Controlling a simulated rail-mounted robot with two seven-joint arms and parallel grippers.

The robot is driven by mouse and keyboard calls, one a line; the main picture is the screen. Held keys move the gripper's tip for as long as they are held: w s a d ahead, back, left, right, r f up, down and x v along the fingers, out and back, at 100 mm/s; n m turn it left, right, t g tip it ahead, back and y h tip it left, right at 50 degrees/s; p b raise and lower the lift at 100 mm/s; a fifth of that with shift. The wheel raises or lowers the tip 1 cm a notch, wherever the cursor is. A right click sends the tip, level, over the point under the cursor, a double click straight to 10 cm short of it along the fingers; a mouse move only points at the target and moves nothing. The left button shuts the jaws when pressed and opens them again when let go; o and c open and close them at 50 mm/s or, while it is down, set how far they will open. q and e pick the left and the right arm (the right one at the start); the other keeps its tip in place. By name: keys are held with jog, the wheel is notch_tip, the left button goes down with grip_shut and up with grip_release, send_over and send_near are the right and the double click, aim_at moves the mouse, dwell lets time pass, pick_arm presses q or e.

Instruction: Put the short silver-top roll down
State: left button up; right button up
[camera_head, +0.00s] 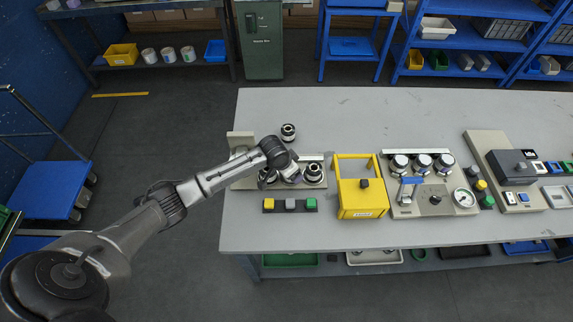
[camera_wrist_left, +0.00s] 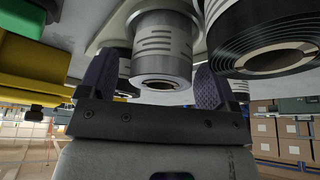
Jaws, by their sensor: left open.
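In the left wrist view, a short silver roll (camera_wrist_left: 162,45) with a ring-shaped silver end sits between the two fingers of my left gripper (camera_wrist_left: 153,80). The fingers are open, with a gap showing at each side of the roll. In the head view, my left gripper (camera_head: 291,172) is over the middle of the beige roll plate (camera_head: 237,182) and hides most of what is below it. Dark-topped rolls stand at its left (camera_head: 268,177) and right (camera_head: 313,174). My right gripper is not in view.
Another roll (camera_head: 288,132) stands behind the plate on the grey table (camera_head: 380,115). A dark ribbed roll (camera_wrist_left: 265,40) is close to the right finger in the wrist view. A button strip (camera_head: 290,205) and yellow frame (camera_head: 360,200) are nearby. The table's back is clear.

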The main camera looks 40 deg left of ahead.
pick_arm(q)
jog(key=p+v, duration=0.2)
jog(key=v, duration=1)
jog(key=s+d+f+m, duration=0.1)
jog(key=s+d+f, duration=0.2)
jog(key=s+d, duration=0.4)
jog(key=s+d+f, duration=0.4)
jog(key=s+d, duration=0.2)
jog(key=s, duration=0.2)
jog(key=s+d+r+n, duration=0.1)
jog(key=s+r, duration=0.1)
jog(key=s, duration=1.2)
jog(key=shift+s+r+n+g+y, duration=0.3)
jog(key=shift+s+y, duration=0.1)
jog(key=shift+d, duration=0.1)
